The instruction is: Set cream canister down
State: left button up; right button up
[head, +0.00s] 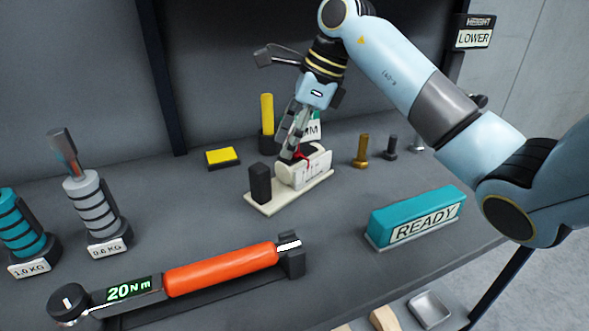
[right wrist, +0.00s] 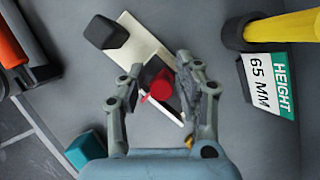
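A cream, rounded body, seemingly the cream canister (head: 317,169), lies on a cream base plate (head: 262,207) beside an upright black block (head: 260,184). A red part shows at its top, under my right gripper (head: 291,152). In the right wrist view the red part (right wrist: 161,85) sits between the two fingertips of my right gripper (right wrist: 157,82), with clear gaps beside it. The fingers are apart, pointing down at the base plate (right wrist: 145,42). The fingers partly hide the cream body in the head view. My left gripper is not in view.
A teal READY block (head: 415,212) stands right, and an orange torque wrench (head: 220,268) lies in front. Banded weights (head: 92,205) stand left. A yellow post (head: 267,115) and a brass bolt (head: 361,150) stand behind. Bare table lies between the plate and the READY block.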

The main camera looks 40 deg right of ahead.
jog(key=shift+s, duration=0.1)
grip_shut()
jog(key=shift+r, duration=0.15)
